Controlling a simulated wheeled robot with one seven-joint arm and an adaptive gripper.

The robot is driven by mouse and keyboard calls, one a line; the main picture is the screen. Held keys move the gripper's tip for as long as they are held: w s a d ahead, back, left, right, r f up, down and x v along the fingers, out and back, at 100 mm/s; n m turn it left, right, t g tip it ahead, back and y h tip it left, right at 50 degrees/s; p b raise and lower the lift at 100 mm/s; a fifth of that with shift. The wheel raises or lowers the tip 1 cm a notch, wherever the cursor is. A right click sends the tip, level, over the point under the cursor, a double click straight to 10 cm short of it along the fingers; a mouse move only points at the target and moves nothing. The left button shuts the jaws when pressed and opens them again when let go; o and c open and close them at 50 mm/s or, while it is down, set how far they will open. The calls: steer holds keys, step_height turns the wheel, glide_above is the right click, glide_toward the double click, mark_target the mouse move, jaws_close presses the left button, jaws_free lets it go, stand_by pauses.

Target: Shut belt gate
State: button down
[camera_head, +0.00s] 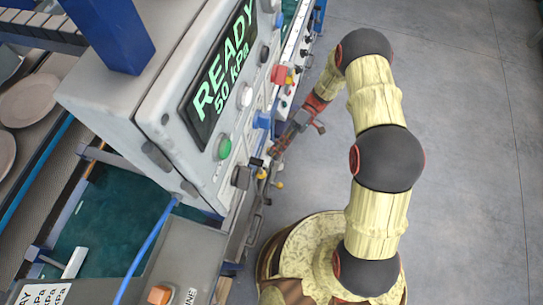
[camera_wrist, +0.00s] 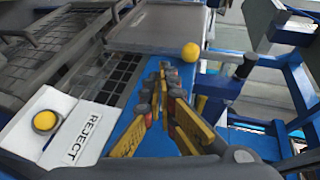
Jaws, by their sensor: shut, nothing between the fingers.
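I cannot tell for certain which part is the belt gate. In the wrist view a flat grey panel (camera_wrist: 150,28) lies ahead, with a yellow ball knob (camera_wrist: 190,52) at its near right corner. My gripper (camera_wrist: 166,72) is shut and empty, its fingertips pointing toward the panel and a little short of the knob in the picture. I cannot tell whether they touch anything. In the head view my gripper (camera_head: 277,149) is low beside the machine's right side, close to small yellow knobs (camera_head: 278,185) on levers.
A cabinet with a READY 50 kPa display (camera_head: 220,75) and several buttons stands left of my arm. Plates (camera_head: 28,100) lie on the far left. The wrist view shows a REJECT label (camera_wrist: 88,135), a yellow button (camera_wrist: 45,121) and blue frame bars (camera_wrist: 290,75). Grey floor (camera_head: 460,130) is clear at right.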

steer(key=w+d+p, duration=0.1)
steer(key=w+d, duration=0.4)
steer(key=shift+w+d, duration=0.3)
steer(key=shift+w, duration=0.05)
stand_by(0.4)
steer(key=s+d+f+m+h, duration=0.2)
steer(key=s+f+m, duration=0.2)
steer(key=m, duration=0.2)
steer(key=s+d+r+m+t+h, duration=0.2)
steer(key=r+t, duration=0.1)
steer(key=r, duration=0.5)
steer(key=s+d+r+m+t+h, duration=0.1)
steer(key=d+r+t+h, duration=0.2)
steer(key=r, duration=0.5)
steer(key=s+d+r+m+t+h, duration=0.2)
steer(key=r, duration=0.6)
steer(key=s+r+t, duration=0.4)
steer(key=r, duration=0.5)
steer(key=s+r+t+h, duration=0.1)
steer(key=s+r+t, duration=0.3)
steer(key=r, duration=0.5)
steer(key=shift+s+n, duration=0.3)
steer(key=shift+s, duration=0.3)
